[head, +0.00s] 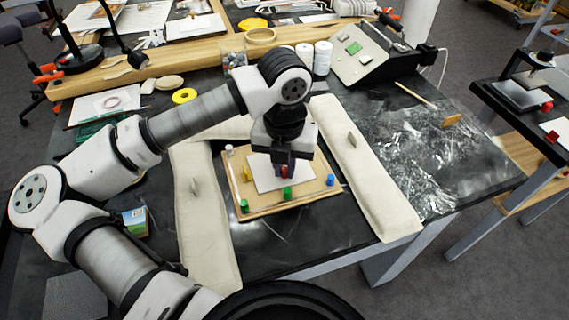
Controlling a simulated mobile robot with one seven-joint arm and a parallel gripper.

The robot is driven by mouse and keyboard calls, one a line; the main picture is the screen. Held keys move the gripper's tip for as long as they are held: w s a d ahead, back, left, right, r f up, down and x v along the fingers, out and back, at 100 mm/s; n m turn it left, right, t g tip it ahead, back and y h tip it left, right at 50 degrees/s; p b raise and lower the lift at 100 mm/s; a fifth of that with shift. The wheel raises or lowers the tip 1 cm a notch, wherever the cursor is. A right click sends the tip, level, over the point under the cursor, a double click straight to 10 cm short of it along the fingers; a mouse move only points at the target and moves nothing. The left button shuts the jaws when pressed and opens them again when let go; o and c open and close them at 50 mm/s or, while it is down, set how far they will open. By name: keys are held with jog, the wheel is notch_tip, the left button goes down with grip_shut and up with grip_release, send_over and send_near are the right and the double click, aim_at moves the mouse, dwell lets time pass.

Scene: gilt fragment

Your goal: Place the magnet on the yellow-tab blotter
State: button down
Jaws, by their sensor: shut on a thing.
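My gripper (284,172) points down over a wooden board (312,197) in the middle of the table. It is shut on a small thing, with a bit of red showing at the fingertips. I take this to be the magnet, but its shape is mostly hidden. A pale sheet (262,184) lies on the board under the gripper. A yellow piece (247,174) stands at its left edge; this may be the yellow tab of a blotter, but I cannot tell for sure. I cannot tell whether the held thing touches the sheet.
Green pieces (244,205) (287,193), a blue piece (330,180) and a white piece (229,149) stand around the board. Long cream pads (366,180) (200,225) flank it. Jars (322,58) and a grey console (362,52) stand behind.

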aim_at(285, 171)
jog(key=c, duration=1.4)
grip_release()
jog(key=shift+f, duration=0.1)
jog(key=shift+c, duration=0.2)
jog(key=shift+r+p, duration=0.35)
notch_tip(285, 171, up, 12)
jog(key=b, duration=0.1)
jog(key=shift+f, duration=0.15)
